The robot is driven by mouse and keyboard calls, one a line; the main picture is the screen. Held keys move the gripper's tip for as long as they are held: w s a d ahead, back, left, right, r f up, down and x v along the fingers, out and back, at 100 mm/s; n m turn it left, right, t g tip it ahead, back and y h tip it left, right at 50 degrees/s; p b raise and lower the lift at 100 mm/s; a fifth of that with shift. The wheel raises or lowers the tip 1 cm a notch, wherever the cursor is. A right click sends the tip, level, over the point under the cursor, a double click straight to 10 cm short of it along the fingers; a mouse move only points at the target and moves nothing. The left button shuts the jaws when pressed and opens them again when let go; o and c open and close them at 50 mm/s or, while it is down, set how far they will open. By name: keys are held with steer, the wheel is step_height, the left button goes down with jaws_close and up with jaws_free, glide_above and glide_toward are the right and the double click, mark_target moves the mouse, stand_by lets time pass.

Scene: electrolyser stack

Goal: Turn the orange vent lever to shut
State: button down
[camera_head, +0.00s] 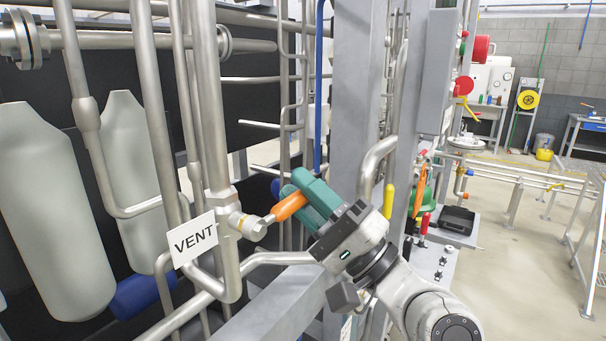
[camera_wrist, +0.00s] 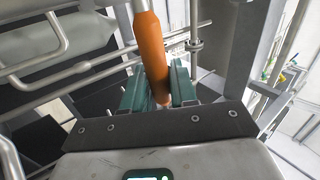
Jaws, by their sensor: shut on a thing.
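The orange vent lever (camera_head: 289,206) sticks out to the right from a valve (camera_head: 248,227) on a vertical steel pipe, sloping slightly upward toward its free end. A white sign reading VENT (camera_head: 194,239) hangs just left of the valve. My gripper (camera_head: 307,201) comes from the lower right, with its green fingers around the lever's free end. In the wrist view the orange lever (camera_wrist: 151,50) runs down between the two green fingers (camera_wrist: 159,88), which are shut on it. The lever's tip is partly hidden between the fingers.
Steel pipes crowd the left around pale tanks (camera_head: 37,205). A grey upright post (camera_head: 352,90) stands close behind my gripper. A grey beam (camera_head: 275,305) runs below it. Yellow (camera_head: 388,200) and red (camera_head: 425,223) handles stand to the right. Open floor (camera_head: 510,270) lies at far right.

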steer(key=shift+d+f+m+t+h, duration=0.1)
steer(key=shift+f+m+t+h, duration=0.25)
steer(key=shift+m+t, duration=0.2)
steer(key=shift+w, duration=0.1)
steer(key=c, duration=1)
jaws_free()
steer(key=shift+c, duration=0.2)
steer(key=b+v, duration=0.4)
steer(key=v, duration=0.6)
steer(key=shift+s+d+f, duration=0.2)
steer(key=shift+s+d, duration=0.05)
steer(key=shift+d, duration=0.05)
steer(key=shift+f, duration=0.15)
